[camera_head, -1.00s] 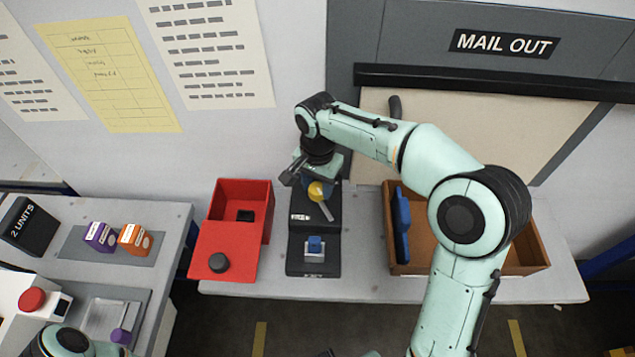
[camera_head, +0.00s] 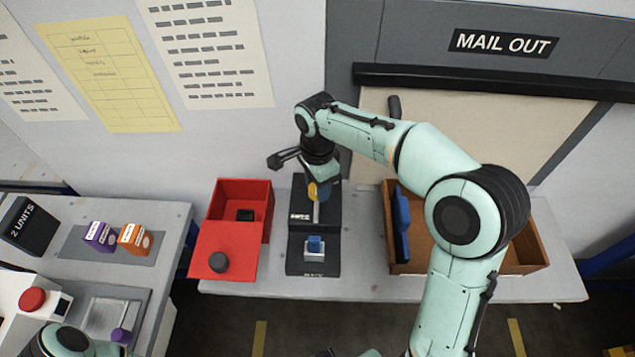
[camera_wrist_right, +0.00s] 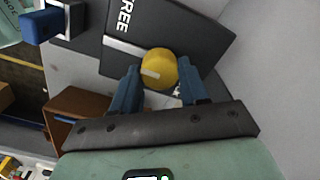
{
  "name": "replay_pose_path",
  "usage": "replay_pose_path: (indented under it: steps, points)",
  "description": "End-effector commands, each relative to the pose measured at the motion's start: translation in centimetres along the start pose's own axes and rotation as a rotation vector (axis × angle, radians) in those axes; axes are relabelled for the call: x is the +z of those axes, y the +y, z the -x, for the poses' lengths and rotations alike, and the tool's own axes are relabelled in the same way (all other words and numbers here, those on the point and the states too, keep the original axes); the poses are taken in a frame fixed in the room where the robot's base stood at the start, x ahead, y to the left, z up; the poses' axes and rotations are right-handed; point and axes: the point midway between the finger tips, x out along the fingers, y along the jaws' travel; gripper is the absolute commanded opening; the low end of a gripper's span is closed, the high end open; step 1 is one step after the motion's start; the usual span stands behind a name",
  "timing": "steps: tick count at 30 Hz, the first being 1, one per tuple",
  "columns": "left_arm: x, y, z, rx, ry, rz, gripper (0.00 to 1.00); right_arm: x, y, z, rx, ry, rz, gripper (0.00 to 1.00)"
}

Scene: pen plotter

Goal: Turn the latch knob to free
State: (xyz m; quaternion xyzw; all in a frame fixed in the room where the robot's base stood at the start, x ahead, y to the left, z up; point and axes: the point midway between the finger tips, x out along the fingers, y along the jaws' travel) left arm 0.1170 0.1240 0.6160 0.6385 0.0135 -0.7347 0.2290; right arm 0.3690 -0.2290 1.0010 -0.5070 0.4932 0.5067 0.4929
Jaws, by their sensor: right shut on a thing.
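The latch knob (camera_wrist_right: 158,66) is round and yellow with a pale mark. It sits on a black housing (camera_wrist_right: 180,35) whose white lettering reads "FREE" in the right wrist view. My right gripper (camera_head: 318,187) is shut on the knob, its blue fingers on either side. In the head view the gripper largely hides the knob, and a pale pointer bar (camera_head: 316,211) extends from it toward the front edge of the black housing (camera_head: 330,212). My left gripper is out of view; only part of my left arm shows at the bottom left.
A black base with a blue-topped block (camera_head: 314,246) lies in front of the housing. A red box (camera_head: 228,257) with a black knob stands to the left, a brown wooden tray (camera_head: 520,262) to the right. A "MAIL OUT" panel (camera_head: 503,43) is behind. The table front is clear.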

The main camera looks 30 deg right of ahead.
Motion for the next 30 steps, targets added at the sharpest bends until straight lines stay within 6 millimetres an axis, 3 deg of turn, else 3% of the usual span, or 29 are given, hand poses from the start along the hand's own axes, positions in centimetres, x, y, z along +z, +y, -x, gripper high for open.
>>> replay_pose_path:
  steps: [10, 11, 13, 23, 26, 30]
  points:
    - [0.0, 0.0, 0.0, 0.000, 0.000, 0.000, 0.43, 0.0, -0.1, 0.1, -0.003, -0.001, -0.007, 0.13]
    - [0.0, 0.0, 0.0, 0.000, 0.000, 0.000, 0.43, 0.0, -0.1, 0.1, -0.003, -0.001, -0.007, 0.47]
    - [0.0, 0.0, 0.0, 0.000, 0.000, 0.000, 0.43, 0.0, -0.1, 0.1, -0.002, -0.001, -0.007, 0.69]
    - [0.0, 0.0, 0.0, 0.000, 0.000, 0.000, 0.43, 0.0, 0.0, 0.2, -0.001, -0.001, -0.004, 0.69]
    - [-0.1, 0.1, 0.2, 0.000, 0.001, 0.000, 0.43, 0.0, -0.1, 1.1, -0.003, -0.001, -0.004, 0.69]
    - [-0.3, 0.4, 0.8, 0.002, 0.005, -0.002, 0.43, 0.0, -0.1, 3.7, -0.007, -0.002, -0.004, 0.69]
